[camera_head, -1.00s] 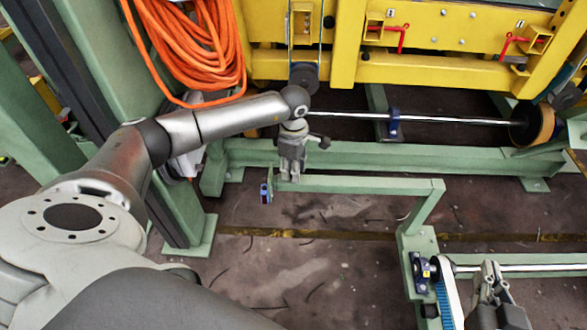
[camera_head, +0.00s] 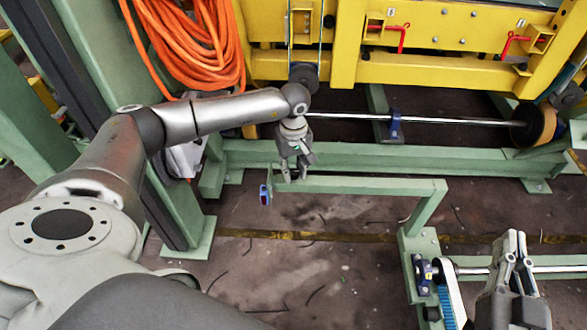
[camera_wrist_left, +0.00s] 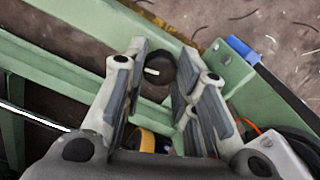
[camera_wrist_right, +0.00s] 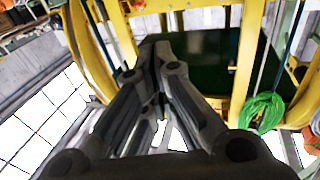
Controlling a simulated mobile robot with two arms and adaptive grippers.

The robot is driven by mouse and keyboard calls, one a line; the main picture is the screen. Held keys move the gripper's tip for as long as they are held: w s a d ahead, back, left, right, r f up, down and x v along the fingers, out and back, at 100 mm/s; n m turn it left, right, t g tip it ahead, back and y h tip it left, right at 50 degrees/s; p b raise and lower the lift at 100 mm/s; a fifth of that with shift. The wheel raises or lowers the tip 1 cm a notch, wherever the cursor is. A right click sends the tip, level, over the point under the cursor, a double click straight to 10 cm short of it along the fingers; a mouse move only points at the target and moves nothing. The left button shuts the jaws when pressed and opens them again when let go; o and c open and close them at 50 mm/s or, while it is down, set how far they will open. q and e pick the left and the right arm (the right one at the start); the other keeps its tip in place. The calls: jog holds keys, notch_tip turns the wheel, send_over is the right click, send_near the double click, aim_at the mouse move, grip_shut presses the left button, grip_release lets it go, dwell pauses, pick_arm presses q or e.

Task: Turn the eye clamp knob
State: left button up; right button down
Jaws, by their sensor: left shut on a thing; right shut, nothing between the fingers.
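The eye clamp knob shows in the left wrist view as a round black knob (camera_wrist_left: 159,73) with a small white mark, beside the green beam. My left gripper (camera_wrist_left: 161,82) is shut on this knob, with one finger on each side of it. In the head view my left gripper (camera_head: 293,173) points down at the left end of the green beam (camera_head: 370,186) and hides the knob. My right gripper (camera_head: 512,245) is shut and empty at the lower right; its closed fingers (camera_wrist_right: 153,58) also show in the right wrist view.
A small blue part (camera_head: 265,194) hangs at the beam's left end. A yellow frame (camera_head: 430,70) and a long steel shaft (camera_head: 450,121) lie behind. An orange cable coil (camera_head: 195,40) hangs at upper left. A blue belt (camera_head: 446,305) runs near my right gripper.

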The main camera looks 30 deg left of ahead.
aim_at(294, 171)
pick_arm(q)
jog(key=shift+m, duration=1.2)
pick_arm(e)
jog(key=shift+a+r+t, duration=0.1)
jog(key=shift+r+t, duration=0.4)
jog(key=shift+r, duration=0.35)
pick_arm(q)
jog(key=o, duration=1.1)
jog(key=shift+c, duration=0.2)
jog(key=shift+r, duration=0.15)
notch_tip(294, 171, up, 12)
